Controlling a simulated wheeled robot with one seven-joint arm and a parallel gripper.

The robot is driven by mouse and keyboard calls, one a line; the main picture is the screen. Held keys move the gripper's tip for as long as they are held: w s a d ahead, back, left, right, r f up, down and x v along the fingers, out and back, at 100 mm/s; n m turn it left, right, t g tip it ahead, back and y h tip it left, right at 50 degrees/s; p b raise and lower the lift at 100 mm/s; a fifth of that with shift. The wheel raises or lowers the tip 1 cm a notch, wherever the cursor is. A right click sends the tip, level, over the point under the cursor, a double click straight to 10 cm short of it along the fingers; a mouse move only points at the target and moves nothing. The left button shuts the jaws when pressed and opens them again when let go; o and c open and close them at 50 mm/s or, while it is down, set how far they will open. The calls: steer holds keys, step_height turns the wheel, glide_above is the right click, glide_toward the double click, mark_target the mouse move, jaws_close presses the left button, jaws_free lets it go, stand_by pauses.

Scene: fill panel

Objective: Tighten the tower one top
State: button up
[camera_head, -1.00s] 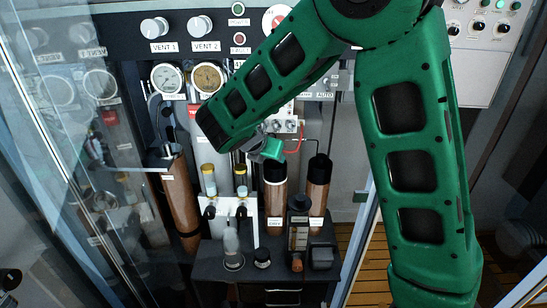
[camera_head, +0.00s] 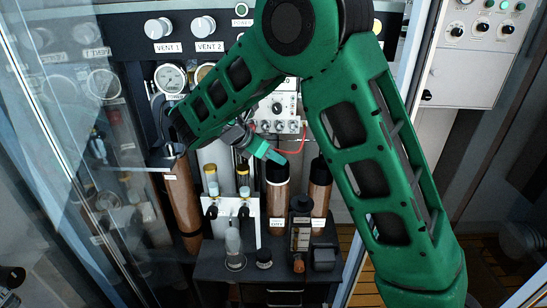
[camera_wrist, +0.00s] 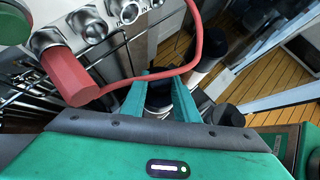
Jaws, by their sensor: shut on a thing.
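Two brown towers with black tops stand side by side on the dark bench. The left tower (camera_head: 277,200) carries a white label; its black top (camera_head: 278,174) is directly below my fingers. My gripper (camera_head: 281,160) comes down on it from the upper left, tilted. In the wrist view my two green fingers (camera_wrist: 160,84) are closed in around the black top (camera_wrist: 160,97), with a pale band below it. The exact contact is partly hidden by the fingers. The right tower (camera_head: 319,190) stands apart from my gripper.
A red hose (camera_wrist: 205,48) curves close behind my fingers from the valve panel. A white stand (camera_head: 248,215) with yellow-topped tubes is left of the towers. Bottles (camera_head: 300,235) stand in front. A glass pane (camera_head: 70,170) bounds the left; wooden floor shows at right.

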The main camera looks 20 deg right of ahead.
steer(key=shift+a, duration=0.15)
steer(key=o, duration=0.8)
steer(key=shift+d+n, duration=0.2)
steer(key=shift+n, duration=0.1)
